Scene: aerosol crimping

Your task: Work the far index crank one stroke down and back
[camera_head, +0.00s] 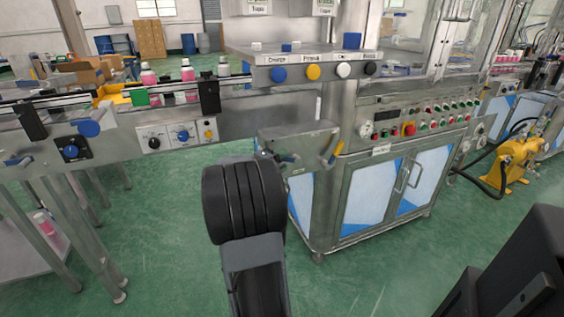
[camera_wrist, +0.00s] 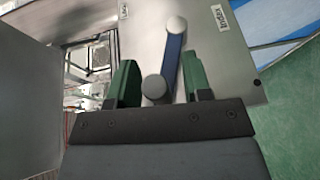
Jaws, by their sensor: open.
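A crank with a blue arm and round grey-white ends (camera_wrist: 172,62) shows in the wrist view, on a grey metal panel. Its near knob lies between the two green fingers of my gripper (camera_wrist: 158,60), with a gap to each finger visible. The fingers are apart and hold nothing. In the head view, a blue-handled lever (camera_head: 288,158) and a yellow-handled lever (camera_head: 334,152) sit on the grey box at the machine's front. My dark wrist is just in front of this box and hides my fingers there. I cannot tell for sure which lever is the far index crank.
A small label (camera_wrist: 217,16) that seems to read "Index" is on the panel, right of the crank. A conveyor with pink bottles (camera_head: 149,76) runs at left. The cabinet (camera_head: 368,190) stands at right, with a yellow pump (camera_head: 516,160) beyond. Green floor is free in front.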

